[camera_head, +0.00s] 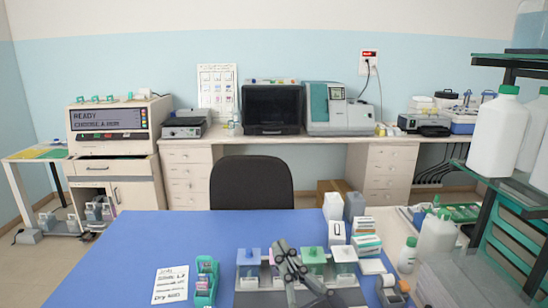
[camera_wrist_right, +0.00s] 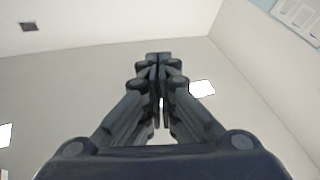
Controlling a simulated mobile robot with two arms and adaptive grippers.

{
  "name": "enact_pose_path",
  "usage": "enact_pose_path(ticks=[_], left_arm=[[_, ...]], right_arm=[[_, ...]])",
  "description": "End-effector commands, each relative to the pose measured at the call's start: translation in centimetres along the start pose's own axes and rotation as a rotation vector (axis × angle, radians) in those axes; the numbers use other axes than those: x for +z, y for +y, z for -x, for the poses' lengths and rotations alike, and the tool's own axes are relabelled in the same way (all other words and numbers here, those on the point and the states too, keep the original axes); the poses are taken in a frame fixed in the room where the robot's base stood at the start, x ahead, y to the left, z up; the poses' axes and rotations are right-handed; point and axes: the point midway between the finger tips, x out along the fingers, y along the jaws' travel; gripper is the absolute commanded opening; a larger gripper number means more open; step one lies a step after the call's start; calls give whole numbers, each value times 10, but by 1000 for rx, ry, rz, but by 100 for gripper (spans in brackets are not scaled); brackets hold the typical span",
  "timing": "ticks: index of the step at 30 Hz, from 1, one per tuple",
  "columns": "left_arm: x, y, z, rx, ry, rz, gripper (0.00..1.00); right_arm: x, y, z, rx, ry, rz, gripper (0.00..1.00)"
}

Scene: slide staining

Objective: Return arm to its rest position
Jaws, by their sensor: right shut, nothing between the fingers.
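My right gripper (camera_head: 282,246) shows at the bottom centre of the head view, in front of a row of staining jars on the blue table (camera_head: 130,250). In the right wrist view the gripper (camera_wrist_right: 158,58) has its fingers together with nothing between them, pointing up toward the ceiling and walls. It hides part of the jar row. My left gripper is in neither view.
Jars with blue (camera_head: 249,257), green (camera_head: 314,255) and white (camera_head: 344,254) lids stand close around the gripper. A green slide rack (camera_head: 205,282) and a written note (camera_head: 170,285) lie left. Boxes and bottles crowd the right. A black chair (camera_head: 251,183) stands behind the table.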

Motion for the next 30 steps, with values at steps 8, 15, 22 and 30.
enact_pose_path(ticks=[8, 15, 22, 30], left_arm=[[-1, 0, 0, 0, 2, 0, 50], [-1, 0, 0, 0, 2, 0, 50], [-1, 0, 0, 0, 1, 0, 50], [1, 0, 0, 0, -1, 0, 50]], right_arm=[[157, 56, 118, 271, -678, -130, 0], [230, 36, 268, 268, -1224, -223, 0], [238, 1, 380, 166, -1583, -308, 0], [294, -20, 413, 121, -1683, -330, 0]])
